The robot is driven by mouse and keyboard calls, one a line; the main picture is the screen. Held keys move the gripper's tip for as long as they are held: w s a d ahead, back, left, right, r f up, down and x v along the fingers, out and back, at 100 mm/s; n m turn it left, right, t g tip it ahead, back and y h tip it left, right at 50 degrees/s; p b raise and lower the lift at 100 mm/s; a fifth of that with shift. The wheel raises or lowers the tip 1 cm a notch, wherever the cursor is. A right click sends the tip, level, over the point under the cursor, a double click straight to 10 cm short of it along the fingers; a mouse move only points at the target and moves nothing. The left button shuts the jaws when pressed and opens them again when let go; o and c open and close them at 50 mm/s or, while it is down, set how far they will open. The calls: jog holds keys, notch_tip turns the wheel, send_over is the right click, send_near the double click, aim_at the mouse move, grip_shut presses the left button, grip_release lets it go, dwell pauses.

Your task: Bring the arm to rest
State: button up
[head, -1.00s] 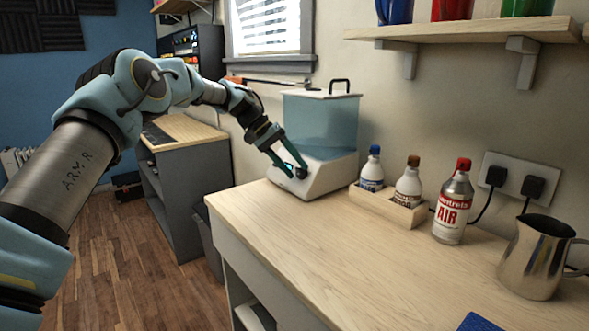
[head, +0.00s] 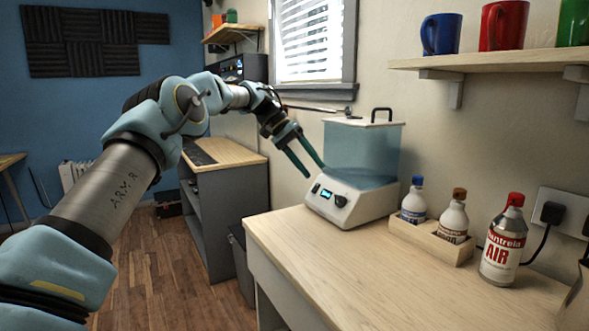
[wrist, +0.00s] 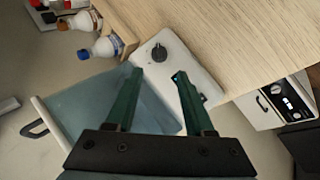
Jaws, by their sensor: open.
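My gripper (head: 306,170) is open and empty, with its two green fingers spread apart. In the head view it hangs in the air by the left side of the water-bath machine (head: 350,203), which has a blue see-through tank (head: 360,150), a small lit display and a black knob (head: 341,201). In the wrist view my gripper (wrist: 158,82) points toward the machine's white front (wrist: 172,62), whose knob (wrist: 159,53) shows between and beyond the fingertips. Whether a finger touches the machine cannot be told, but a gap seems to show in the head view.
On the wooden counter (head: 300,245) stand a wooden caddy (head: 425,238) with two bottles and an air spray can (head: 503,242). A shelf with mugs (head: 495,60) hangs at upper right. A lower cabinet (head: 228,152) stands behind my arm. Open floor (head: 185,275) lies at left.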

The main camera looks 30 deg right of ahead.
jog(key=shift+w+a, duration=0.1)
jog(key=w+a+f+n+t+y+p, duration=0.1)
jog(key=w+a+f+n+t, duration=0.1)
jog(key=a, duration=0.8)
jog(key=w+a+f+n+t+y+p, duration=0.1)
jog(key=a+n+t, duration=0.1)
jog(key=a, duration=0.7)
jog(key=w+a+f+n+t+y+p, duration=0.1)
jog(key=w+a+f+n+t, duration=0.1)
jog(key=a, duration=0.8)
jog(key=s+a+f+n, duration=0.1)
jog(key=s+a, duration=0.4)
jog(key=a, duration=0.3)
jog(key=s+a+f+n+t+y+p, duration=0.1)
jog(key=s+a+n, duration=0.1)
jog(key=s+a, duration=0.3)
jog(key=s+a+f+n, duration=0.1)
jog(key=s+a, duration=0.4)
jog(key=a, duration=0.7)
jog(key=shift+s+a+f+n+t+y+p, duration=0.3)
jog(key=shift+s+f+n+t+y+p, duration=0.1)
jog(key=shift+n, duration=0.2)
jog(key=shift+w, duration=0.1)
